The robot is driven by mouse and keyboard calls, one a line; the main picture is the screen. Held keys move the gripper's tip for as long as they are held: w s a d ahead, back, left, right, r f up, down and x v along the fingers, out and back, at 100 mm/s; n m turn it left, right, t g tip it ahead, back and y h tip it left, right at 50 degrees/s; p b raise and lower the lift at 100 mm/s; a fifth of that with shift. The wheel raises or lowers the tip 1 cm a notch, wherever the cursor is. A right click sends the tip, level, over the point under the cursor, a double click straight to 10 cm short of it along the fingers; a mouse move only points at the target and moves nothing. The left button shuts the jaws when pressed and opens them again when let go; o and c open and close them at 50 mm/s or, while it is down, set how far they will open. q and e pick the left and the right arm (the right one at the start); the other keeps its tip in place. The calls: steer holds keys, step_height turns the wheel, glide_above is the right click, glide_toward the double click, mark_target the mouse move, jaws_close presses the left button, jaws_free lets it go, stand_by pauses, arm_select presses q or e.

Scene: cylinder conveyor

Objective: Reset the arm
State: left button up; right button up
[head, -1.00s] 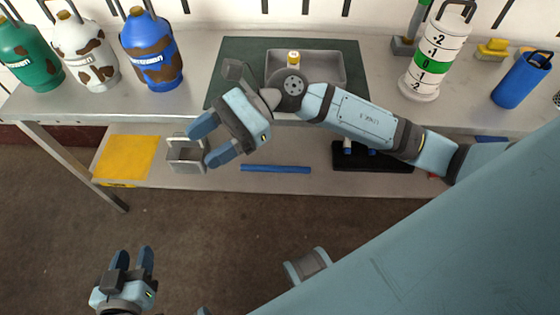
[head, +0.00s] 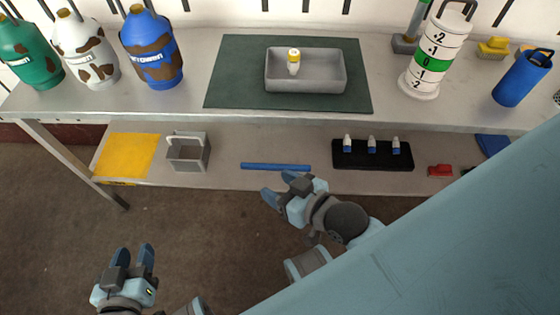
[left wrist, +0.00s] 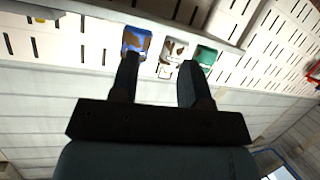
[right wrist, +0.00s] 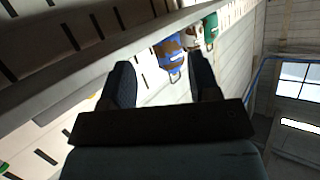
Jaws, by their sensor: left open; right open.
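My left gripper (head: 134,258) is open and empty at the lower left of the head view, in front of the bench and apart from it. My right gripper (head: 280,188) is open and empty below the middle of the head view, in front of the lower shelf, its fingers pointing up and left. The left wrist view shows the left fingers (left wrist: 158,80) spread with nothing between them. The right wrist view shows the right fingers (right wrist: 163,82) spread wide, also empty.
Several painted canisters stand left, a striped cylinder (head: 436,60) right. The lower shelf holds a grey basket (head: 188,158), blue rod (head: 275,167) and black rack (head: 372,161).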

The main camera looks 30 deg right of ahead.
arm_select(q)
steer(key=s+a+r+g+y+p, duration=0.1)
steer(key=r+p, duration=0.6)
steer(key=p, duration=0.8)
steer(key=s+a+r+g+p, duration=0.1)
steer(key=r+p, duration=0.7)
steer(key=p, duration=0.8)
steer(key=shift+s+a+r+y, duration=0.2)
steer(key=shift+s+a+y, duration=0.25)
steer(key=shift+a, duration=0.5)
arm_select(e)
steer(key=s+d+r+g+h, duration=0.1)
steer(key=d+r, duration=0.1)
steer(key=r, duration=0.5)
steer(key=s+d+r+g, duration=0.1)
steer(key=r, duration=0.7)
steer(key=shift+s+d+r+h, duration=0.25)
steer(key=shift+s+d+h, duration=0.15)
